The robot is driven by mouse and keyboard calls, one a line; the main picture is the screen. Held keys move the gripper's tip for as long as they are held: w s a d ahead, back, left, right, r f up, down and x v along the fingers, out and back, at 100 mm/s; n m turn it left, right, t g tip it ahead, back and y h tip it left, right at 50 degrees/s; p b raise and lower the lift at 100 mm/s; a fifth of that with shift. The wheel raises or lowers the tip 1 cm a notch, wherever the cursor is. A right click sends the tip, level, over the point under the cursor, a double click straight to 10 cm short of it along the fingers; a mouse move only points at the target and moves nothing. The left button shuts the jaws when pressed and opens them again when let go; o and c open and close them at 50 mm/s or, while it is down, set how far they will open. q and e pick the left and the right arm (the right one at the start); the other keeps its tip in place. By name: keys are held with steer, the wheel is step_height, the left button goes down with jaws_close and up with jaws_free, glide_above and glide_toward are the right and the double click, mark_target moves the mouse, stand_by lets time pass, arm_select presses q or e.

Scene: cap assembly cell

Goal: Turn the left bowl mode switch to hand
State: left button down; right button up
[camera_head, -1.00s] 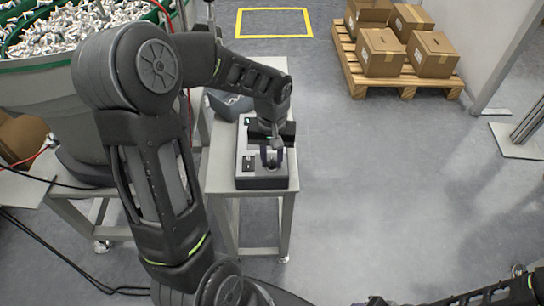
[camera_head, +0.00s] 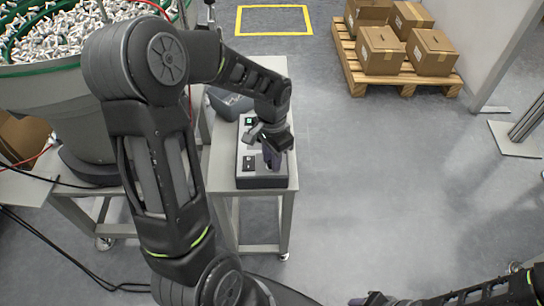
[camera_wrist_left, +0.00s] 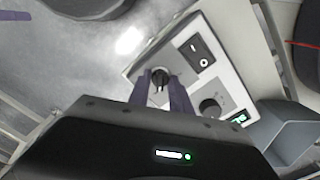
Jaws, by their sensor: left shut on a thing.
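The grey control box (camera_head: 246,172) sits on a small table. In the left wrist view its light panel (camera_wrist_left: 180,82) carries a round black selector switch (camera_wrist_left: 159,76). My left gripper (camera_head: 271,160) reaches down over the box's right part. In the left wrist view its two purple fingers (camera_wrist_left: 160,92) stand on either side of the selector, shut on it. The fingers partly cover the selector, and I cannot read its position marks. In the head view the gripper hides it.
A black rocker switch (camera_wrist_left: 197,52), another knob (camera_wrist_left: 211,107) and a green-lit display (camera_wrist_left: 239,118) share the panel. A grey bin (camera_head: 228,104) stands behind the box. A feeder bowl (camera_head: 45,85) with white parts is at left.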

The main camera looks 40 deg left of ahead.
arm_select(q)
steer(key=shift+m, duration=0.3)
steer(key=c, duration=1.2)
jaws_free()
steer(key=shift+o, duration=0.2)
steer(key=shift+r, duration=0.15)
step_height(320, 180, up, 8)
steer(key=shift+f+p, duration=0.2)
steer(key=shift+p, duration=0.1)
